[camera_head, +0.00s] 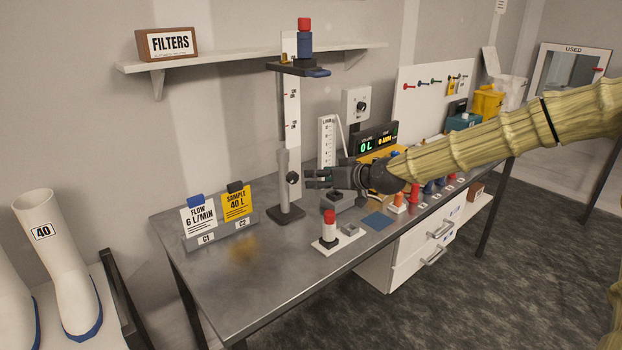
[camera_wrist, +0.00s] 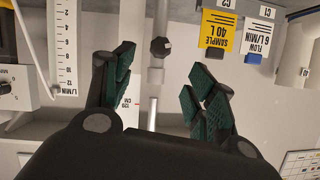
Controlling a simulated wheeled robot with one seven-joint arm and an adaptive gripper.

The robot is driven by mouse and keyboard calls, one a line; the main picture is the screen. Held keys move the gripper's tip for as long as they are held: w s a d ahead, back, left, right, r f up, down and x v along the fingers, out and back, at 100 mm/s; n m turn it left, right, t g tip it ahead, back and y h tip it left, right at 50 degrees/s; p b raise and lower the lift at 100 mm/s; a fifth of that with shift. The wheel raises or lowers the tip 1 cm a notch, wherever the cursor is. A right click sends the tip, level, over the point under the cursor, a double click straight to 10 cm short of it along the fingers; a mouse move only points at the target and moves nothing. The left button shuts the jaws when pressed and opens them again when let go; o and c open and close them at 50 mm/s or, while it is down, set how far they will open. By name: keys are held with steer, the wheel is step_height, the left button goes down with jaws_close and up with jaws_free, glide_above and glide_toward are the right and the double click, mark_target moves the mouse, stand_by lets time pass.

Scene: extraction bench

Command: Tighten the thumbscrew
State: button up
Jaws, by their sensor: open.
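The thumbscrew is a small black faceted knob (camera_head: 292,178) on the lower part of a grey upright stand post (camera_head: 283,165). In the wrist view the knob (camera_wrist: 160,46) shows beyond and between my fingers, clear of both. My gripper (camera_head: 311,178) is open, pointing left toward the post from its right side. The wrist view shows the open gripper (camera_wrist: 158,72) with green-padded fingers spread apart and nothing between them. The stand has a dark base (camera_head: 286,213) and a scaled white strip (camera_head: 292,115).
A bracket (camera_head: 298,68) high on the stand holds a blue cartridge with a red cap (camera_head: 304,40). A red-topped white filter piece (camera_head: 329,228) stands near the bench front. Yellow and white cards (camera_head: 236,204) stand left. The front-left bench (camera_head: 240,295) is bare.

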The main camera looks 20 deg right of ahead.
mark_target(295, 178)
steer(key=shift+w+a+f+n+t+h+p, duration=0.1)
steer(key=shift+w+a+f+n+h+p, duration=0.25)
steer(key=shift+w+a+f, duration=0.95)
steer(key=shift+w+a+f+n+t+h+p, duration=0.1)
steer(key=shift+w+a+f+n+h+p, duration=0.25)
steer(key=shift+w, duration=1.8)
steer(key=shift+w+a+f+n+t+h+p, duration=0.1)
steer(key=shift+w+a+f+n+p, duration=0.55)
steer(key=shift+w, duration=1.1)
steer(key=shift+a, duration=0.15)
steer(key=shift+c, duration=0.4)
steer(key=c, duration=0.9)
